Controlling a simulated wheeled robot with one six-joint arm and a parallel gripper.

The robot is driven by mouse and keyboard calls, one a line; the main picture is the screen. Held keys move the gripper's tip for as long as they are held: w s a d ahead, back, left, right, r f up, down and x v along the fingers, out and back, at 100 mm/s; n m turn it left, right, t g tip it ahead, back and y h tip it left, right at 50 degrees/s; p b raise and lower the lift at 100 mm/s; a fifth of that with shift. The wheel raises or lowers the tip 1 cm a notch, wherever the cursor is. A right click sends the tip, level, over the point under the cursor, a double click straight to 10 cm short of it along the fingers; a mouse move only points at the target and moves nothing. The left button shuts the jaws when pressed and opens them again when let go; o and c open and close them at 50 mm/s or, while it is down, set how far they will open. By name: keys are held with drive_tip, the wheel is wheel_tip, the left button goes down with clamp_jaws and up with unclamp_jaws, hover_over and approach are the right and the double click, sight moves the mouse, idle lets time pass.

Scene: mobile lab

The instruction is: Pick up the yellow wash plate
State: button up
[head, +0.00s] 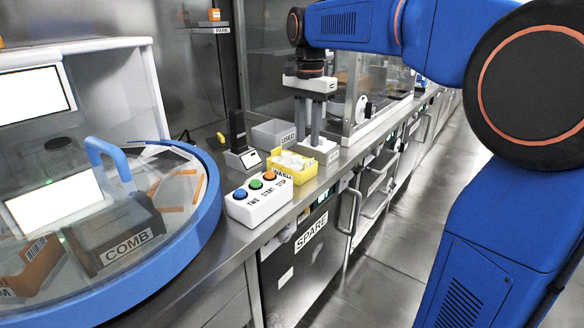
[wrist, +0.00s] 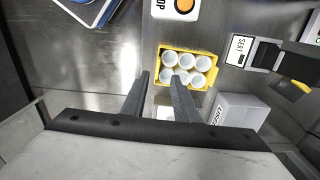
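The yellow wash plate (head: 307,177) stands on the steel counter, behind the button box, with several white round cups in it. In the wrist view the yellow wash plate (wrist: 160,55) lies just beyond my fingertips, slightly right of the gap between them. My gripper (head: 308,142) points down, with its two grey fingers apart and nothing seen between them. In the head view its fingertips are near the plate's far right end. In the wrist view my gripper (wrist: 161,78) is also open; the right finger overlaps the plate's lower edge in the picture. Contact cannot be told.
The white button box (head: 259,199) is nearest the plate on the front side. A black scale-like device (head: 238,142) and a grey USED bin (head: 272,134) stand behind it. A blue-rimmed centrifuge-like machine (head: 190,240) fills the left. A glass enclosure (head: 345,105) stands beyond my gripper.

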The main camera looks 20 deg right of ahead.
sight(309, 161)
drive_tip(key=shift+s+d+f, duration=0.1)
drive_tip(key=shift+d+f, duration=0.05)
drive_tip(key=shift+f, duration=1.45)
drive_tip(key=shift+s+d+f, duration=0.1)
drive_tip(key=shift+f, duration=1.5)
clamp_jaws()
